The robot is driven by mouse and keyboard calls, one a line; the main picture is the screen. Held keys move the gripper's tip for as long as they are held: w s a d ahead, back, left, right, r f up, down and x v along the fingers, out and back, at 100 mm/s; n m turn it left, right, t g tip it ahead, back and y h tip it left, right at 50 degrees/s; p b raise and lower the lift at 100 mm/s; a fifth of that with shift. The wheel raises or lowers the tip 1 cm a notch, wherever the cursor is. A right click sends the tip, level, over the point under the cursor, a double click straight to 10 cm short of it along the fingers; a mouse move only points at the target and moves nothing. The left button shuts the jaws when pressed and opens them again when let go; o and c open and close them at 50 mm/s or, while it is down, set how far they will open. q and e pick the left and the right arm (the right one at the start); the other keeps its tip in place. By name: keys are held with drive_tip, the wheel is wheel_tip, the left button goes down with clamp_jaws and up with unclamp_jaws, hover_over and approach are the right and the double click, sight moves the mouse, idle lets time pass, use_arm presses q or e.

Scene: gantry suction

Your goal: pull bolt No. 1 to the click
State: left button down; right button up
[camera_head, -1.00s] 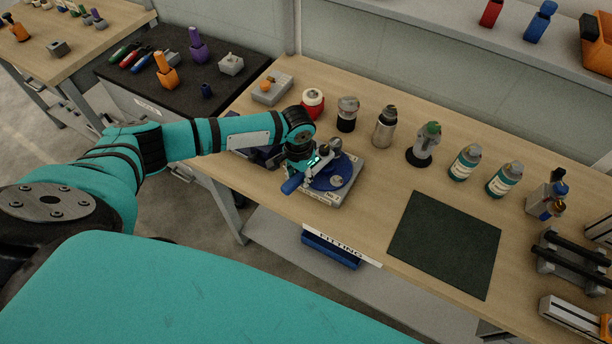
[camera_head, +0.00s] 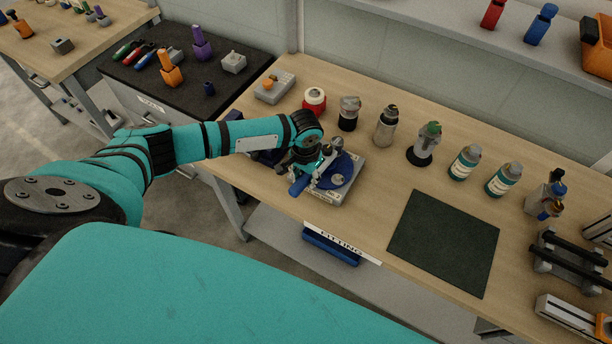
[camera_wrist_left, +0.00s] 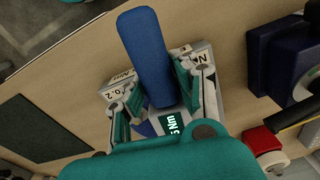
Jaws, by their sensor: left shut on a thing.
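A blue handle (camera_head: 297,187) belongs to a device with a blue disc (camera_head: 351,168) on a light grey base (camera_head: 345,194) on the wooden bench. My left gripper (camera_head: 318,170) is at this device in the head view and covers part of it. In the left wrist view, the blue handle (camera_wrist_left: 147,45) runs between the two fingers of my left gripper (camera_wrist_left: 154,92), which is shut on it. Labels with "Nm" show around the fingers. I cannot make out a bolt or the number 1. My right gripper is not in view.
A red-and-white container (camera_head: 314,101) and several bottles (camera_head: 465,162) stand in a row behind the device. A dark mat (camera_head: 444,243) lies to its right, with clear bench between. The bench's front edge with a "FITTING" label (camera_head: 343,243) is close.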

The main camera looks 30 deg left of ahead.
use_arm(q)
drive_tip(key=shift+r, duration=0.1)
drive_tip(key=shift+r, duration=3.1)
